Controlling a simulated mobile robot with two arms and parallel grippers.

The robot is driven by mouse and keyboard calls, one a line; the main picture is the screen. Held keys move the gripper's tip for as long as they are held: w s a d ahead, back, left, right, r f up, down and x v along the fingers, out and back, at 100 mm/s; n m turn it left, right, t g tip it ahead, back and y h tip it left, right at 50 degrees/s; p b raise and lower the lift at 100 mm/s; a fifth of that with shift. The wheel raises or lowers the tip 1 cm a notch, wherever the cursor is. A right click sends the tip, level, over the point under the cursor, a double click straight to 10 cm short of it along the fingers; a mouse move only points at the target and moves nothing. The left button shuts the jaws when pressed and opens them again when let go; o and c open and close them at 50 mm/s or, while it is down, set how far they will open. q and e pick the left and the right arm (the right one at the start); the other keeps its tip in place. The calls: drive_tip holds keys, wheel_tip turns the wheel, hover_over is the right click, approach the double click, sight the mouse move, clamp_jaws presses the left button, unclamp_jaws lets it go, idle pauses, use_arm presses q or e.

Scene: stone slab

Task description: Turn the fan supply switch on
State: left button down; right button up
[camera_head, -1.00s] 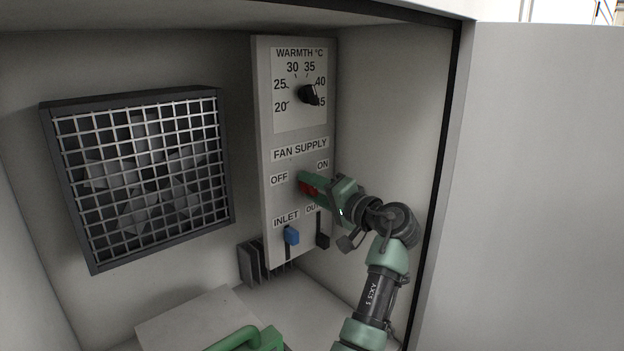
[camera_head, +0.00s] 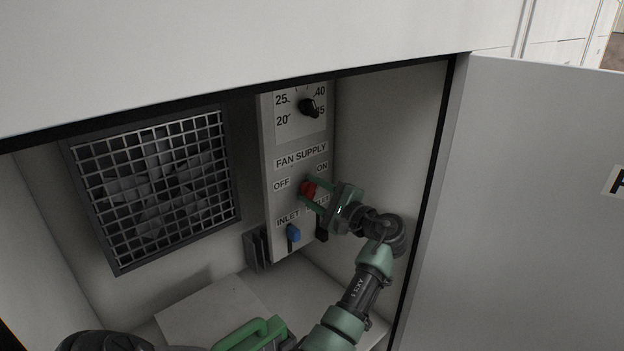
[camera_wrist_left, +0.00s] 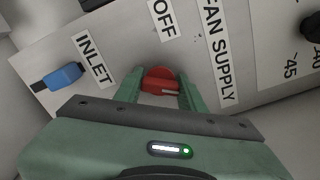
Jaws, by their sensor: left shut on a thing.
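The fan supply switch (camera_head: 307,189) is a red rotary knob on the grey control panel (camera_head: 283,225), between the OFF label (camera_head: 281,184) and the ON label (camera_head: 321,167). My left gripper (camera_head: 314,192) reaches it from the right and is shut on the red knob. In the left wrist view, the knob (camera_wrist_left: 161,80) sits between the two green fingers, with a pale bar on its face. OFF is readable there; ON is hidden. I cannot tell for sure which label the knob points to. My right gripper is not seen.
Below the switch are a blue INLET slider (camera_head: 293,233) and a dark slider (camera_head: 321,233), close under my gripper. A warmth dial (camera_head: 308,107) is above. A caged fan (camera_head: 160,190) is at left. The open door (camera_head: 530,200) stands at right.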

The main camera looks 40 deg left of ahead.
use_arm(q)
drive_tip(key=shift+m+p, duration=0.95)
drive_tip(key=shift+m, duration=0.05)
drive_tip(key=shift+f, duration=0.15)
drive_tip(key=c, duration=0.8)
unclamp_jaws()
drive_tip(key=shift+c, duration=0.2)
drive_tip(key=shift+d, duration=0.1)
